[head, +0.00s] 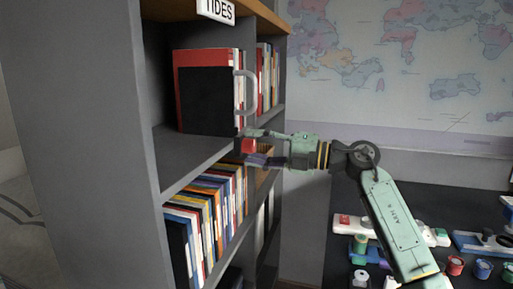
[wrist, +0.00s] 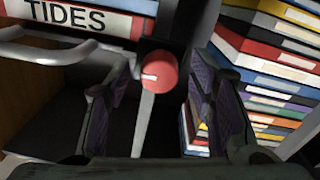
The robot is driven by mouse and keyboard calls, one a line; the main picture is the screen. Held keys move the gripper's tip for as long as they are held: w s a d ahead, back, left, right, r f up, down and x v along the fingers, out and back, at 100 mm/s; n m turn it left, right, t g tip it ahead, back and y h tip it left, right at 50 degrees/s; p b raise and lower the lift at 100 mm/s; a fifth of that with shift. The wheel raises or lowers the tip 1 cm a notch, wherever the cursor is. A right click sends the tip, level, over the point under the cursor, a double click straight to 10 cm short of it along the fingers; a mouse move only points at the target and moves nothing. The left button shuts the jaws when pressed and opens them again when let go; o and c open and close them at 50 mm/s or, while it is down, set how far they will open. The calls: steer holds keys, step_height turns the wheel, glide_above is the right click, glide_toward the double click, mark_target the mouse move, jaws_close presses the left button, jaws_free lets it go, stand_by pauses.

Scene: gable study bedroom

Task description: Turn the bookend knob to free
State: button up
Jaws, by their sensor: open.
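The red round knob (wrist: 158,70) sits at the shelf edge below the TIDES label in the wrist view, with a white mark on its face pointing left. In the head view the knob (head: 248,146) shows just at my gripper's tips. My gripper (wrist: 160,84) is open, with one dark ridged finger on each side of the knob; I cannot tell whether either touches it. In the head view my gripper (head: 257,149) reaches in from the right. A black bookend panel (head: 207,100) with a grey handle (head: 251,92) stands before the upper books.
The grey bookcase (head: 129,130) holds several books on the lower shelf (head: 200,215). A dark desk (head: 425,203) with small jars and devices lies at right, below a wall map (head: 410,60). In the wrist view, stacked books (wrist: 265,60) lie close to the right finger.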

steer(key=v, duration=1.2)
steer(key=shift+f, duration=0.1)
